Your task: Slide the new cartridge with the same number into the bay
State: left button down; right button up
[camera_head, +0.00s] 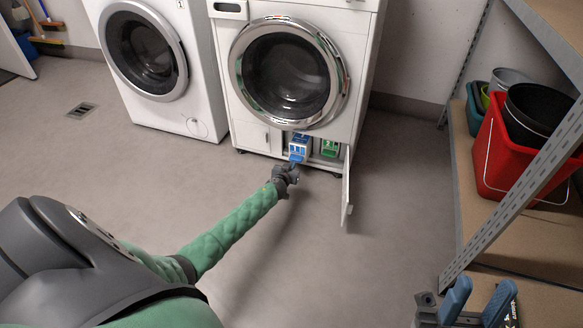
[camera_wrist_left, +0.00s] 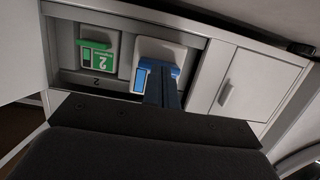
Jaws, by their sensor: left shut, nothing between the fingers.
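A white cartridge with blue parts (camera_head: 300,142) sits in the open bay low on the right machine. It also shows in the wrist view (camera_wrist_left: 148,50); its number is not readable. A green-and-white cartridge (camera_head: 330,147) marked 2 in the wrist view (camera_wrist_left: 98,48) sits beside it. My left gripper (camera_head: 295,161) is shut, its blue fingers at the front of the blue cartridge (camera_wrist_left: 172,78); whether they touch cannot be told. My right gripper (camera_head: 480,302) is open and empty at the lower right.
The bay's door (camera_head: 347,190) stands open to the right. Another front-loader (camera_head: 145,50) stands to the left. A shelf at right holds a red bucket (camera_head: 500,155). The floor between is clear.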

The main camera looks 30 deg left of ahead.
aim_at(296, 157)
pick_arm(q)
jog(key=shift+b+x, duration=0.35)
jog(key=shift+x, duration=0.65)
jog(key=shift+w+a, duration=0.1)
jog(key=shift+w, duration=0.3)
jog(key=shift+w+a+f+b, duration=0.1)
jog(key=shift+w+f+b, duration=0.35)
jog(key=shift+w+b, duration=0.2)
jog(key=shift+w, duration=0.15)
jog(key=shift+w+a, duration=0.15)
jog(key=shift+w, duration=0.25)
jog(key=shift+w+r+b, duration=0.2)
jog(key=shift+r+b, duration=0.1)
jog(key=shift+r, duration=0.05)
jog(key=shift+f, duration=0.2)
jog(key=shift+f+p+v, duration=0.2)
jog(key=shift+p+v, duration=1.1)
jog(key=shift+v, duration=1.65)
